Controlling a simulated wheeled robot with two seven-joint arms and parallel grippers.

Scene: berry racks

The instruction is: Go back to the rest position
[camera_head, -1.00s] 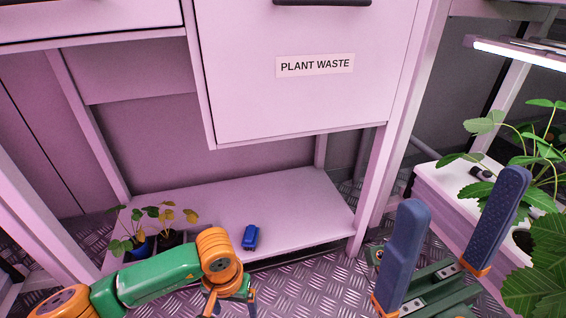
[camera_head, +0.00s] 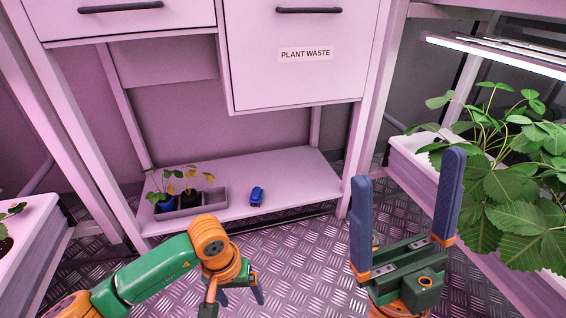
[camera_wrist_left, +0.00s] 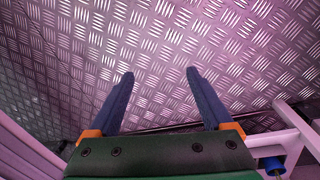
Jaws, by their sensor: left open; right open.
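My left gripper (camera_head: 240,296) hangs low over the metal floor in the head view, in front of the low shelf. In the left wrist view its two blue fingers (camera_wrist_left: 163,98) are apart with only floor plate between them. My right gripper (camera_head: 406,205) points up at the right of the head view, its blue fingers wide apart and nothing between them. Neither gripper touches a plant or a rack.
A low shelf (camera_head: 300,172) holds a grey tray (camera_head: 205,203) with small potted plants and a blue object (camera_head: 257,196). The plant waste drawer (camera_head: 300,80) is above. A planter rack (camera_head: 525,285) with leafy plants (camera_head: 500,180) stands right, close to my right gripper. Patterned floor (camera_head: 300,260) lies between.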

